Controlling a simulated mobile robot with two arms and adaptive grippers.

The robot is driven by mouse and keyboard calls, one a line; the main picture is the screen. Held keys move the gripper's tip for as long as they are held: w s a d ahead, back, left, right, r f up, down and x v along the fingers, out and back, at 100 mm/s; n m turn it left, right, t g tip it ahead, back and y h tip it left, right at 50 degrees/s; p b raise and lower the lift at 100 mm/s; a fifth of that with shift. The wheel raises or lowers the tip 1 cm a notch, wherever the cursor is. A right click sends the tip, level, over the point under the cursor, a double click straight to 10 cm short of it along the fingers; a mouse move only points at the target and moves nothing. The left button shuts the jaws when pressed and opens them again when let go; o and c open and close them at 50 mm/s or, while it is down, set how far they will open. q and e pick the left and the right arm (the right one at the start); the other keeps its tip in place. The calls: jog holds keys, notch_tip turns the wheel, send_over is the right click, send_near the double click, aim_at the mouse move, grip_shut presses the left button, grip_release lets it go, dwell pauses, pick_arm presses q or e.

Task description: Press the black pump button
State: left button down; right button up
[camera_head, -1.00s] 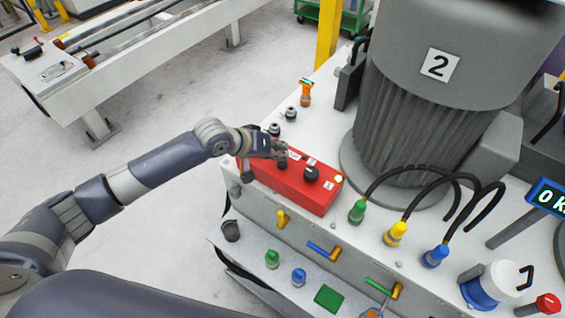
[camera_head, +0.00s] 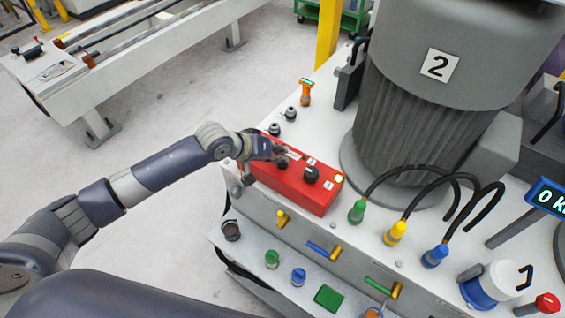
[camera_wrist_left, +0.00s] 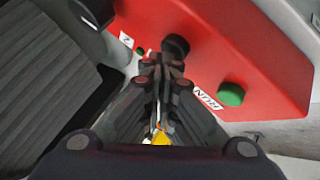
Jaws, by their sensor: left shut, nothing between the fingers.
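The red control box (camera_head: 318,200) stands on the white machine top, in front of the big grey motor. A round black button (camera_head: 311,173) rises from its top. In the left wrist view the red box (camera_wrist_left: 265,55) carries a black round button (camera_wrist_left: 176,45), just beyond my fingertips, and a green button (camera_wrist_left: 230,94) beside a RUN label. My left gripper (camera_head: 283,156) is over the left part of the box; it also shows in the left wrist view (camera_wrist_left: 161,65), shut and empty. Contact with the button cannot be told. My right gripper is out of view.
The grey motor (camera_head: 440,100) marked 2 stands close behind the box. Green (camera_head: 357,212), yellow (camera_head: 396,233) and blue (camera_head: 435,256) hose connectors are to its right. Colored levers line the front face. Open floor is at left.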

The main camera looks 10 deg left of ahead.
pick_arm(q)
jog(key=shift+f, duration=0.4)
dwell(0.3)
jog(key=shift+r+p, duration=0.95)
jog(key=shift+p, duration=0.15)
jog(key=shift+r, duration=0.1)
notch_tip(320, 180, up, 5)
jog(key=p, duration=0.5)
dwell(0.3)
